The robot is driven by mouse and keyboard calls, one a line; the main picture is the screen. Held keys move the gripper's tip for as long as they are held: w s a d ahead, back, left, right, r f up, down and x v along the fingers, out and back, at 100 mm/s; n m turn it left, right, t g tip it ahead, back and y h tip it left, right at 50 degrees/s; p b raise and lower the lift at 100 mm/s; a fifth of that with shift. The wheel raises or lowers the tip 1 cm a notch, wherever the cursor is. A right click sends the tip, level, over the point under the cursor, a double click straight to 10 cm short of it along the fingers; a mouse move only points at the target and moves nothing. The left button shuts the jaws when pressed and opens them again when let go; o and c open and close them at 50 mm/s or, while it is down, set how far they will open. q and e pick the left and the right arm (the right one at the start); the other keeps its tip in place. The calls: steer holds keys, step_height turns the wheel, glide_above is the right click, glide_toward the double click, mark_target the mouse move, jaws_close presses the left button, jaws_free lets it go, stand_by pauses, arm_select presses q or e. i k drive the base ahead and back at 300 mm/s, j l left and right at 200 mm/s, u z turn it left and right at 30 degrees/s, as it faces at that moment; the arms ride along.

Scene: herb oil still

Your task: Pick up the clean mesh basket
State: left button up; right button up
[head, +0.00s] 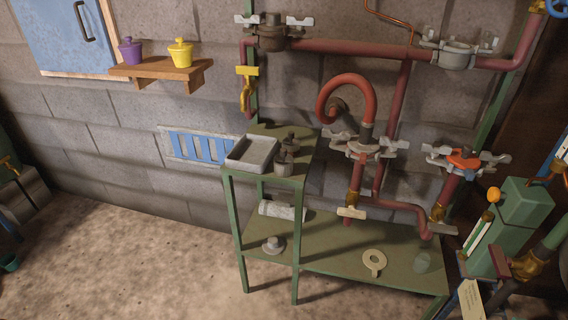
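Neither of my grippers shows in the head view.
A flat ring with a tab (374,261), a round grey piece (273,245) and a pale roll (282,211) lie on the lower shelf. Red pipes with clamps (367,148) rise behind it. A green box (524,205) stands at right. Floor at left is clear.

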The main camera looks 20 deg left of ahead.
mark_target(283, 162)
steer(key=i+j, duration=0.15)
steer(key=j, duration=0.25)
steer(key=i+j, duration=0.1)
steer(key=j, duration=0.3)
steer(key=i+j, duration=0.15)
steer(key=j, duration=0.25)
steer(key=i+j+z, duration=0.1)
steer(key=j, duration=0.3)
